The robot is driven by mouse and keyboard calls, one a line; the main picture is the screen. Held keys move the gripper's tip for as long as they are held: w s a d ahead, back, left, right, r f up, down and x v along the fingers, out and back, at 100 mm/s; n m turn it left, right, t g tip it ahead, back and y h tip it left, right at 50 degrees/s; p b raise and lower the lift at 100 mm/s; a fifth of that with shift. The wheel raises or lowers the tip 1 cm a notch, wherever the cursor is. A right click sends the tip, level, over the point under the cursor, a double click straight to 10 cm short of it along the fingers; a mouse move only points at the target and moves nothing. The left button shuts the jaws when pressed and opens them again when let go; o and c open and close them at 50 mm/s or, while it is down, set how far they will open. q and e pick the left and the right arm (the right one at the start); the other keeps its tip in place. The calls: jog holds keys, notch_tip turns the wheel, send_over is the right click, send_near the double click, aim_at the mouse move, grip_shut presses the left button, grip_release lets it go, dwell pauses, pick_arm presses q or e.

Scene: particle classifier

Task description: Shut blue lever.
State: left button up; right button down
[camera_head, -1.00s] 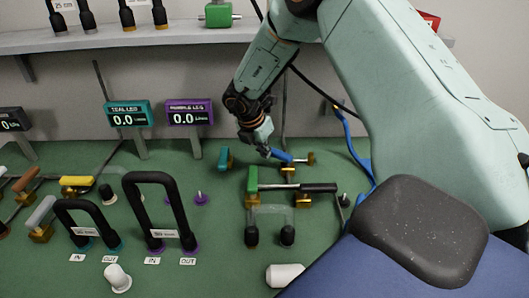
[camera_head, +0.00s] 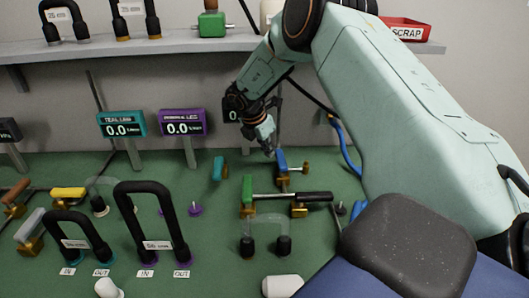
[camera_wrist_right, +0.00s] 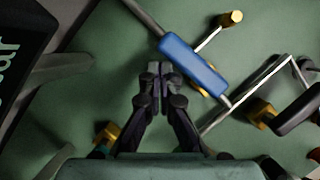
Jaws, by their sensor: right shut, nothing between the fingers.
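The blue lever (camera_head: 281,161) is at the back of the green bench, right of the teal lever, by a brass fitting. In the right wrist view its blue handle (camera_wrist_right: 193,66) runs from upper left to lower right, crossing above a thin metal rod. My right gripper (camera_head: 268,151) points down beside the blue lever's left side. In the right wrist view the right gripper (camera_wrist_right: 159,70) is shut and empty, its tips close to the handle's upper left end. I cannot tell whether they touch it. My left gripper is out of view.
A green lever (camera_head: 247,189) with a black-ended pipe is in front of the blue lever. A teal lever (camera_head: 218,168) stands to its left. Black hose loops (camera_head: 152,222) and a purple display (camera_head: 183,123) are further left. A blue cable (camera_head: 345,146) hangs at right.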

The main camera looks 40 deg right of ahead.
jog(key=shift+d, duration=0.4)
dwell(0.4)
jog(key=shift+a+r, duration=0.1)
jog(key=shift+r, duration=0.25)
jog(key=a+r, duration=0.4)
jog(key=a, duration=0.9)
jog(key=shift+s+a, duration=0.35)
jog(key=shift+s, duration=0.05)
jog(key=shift+s+f, duration=0.1)
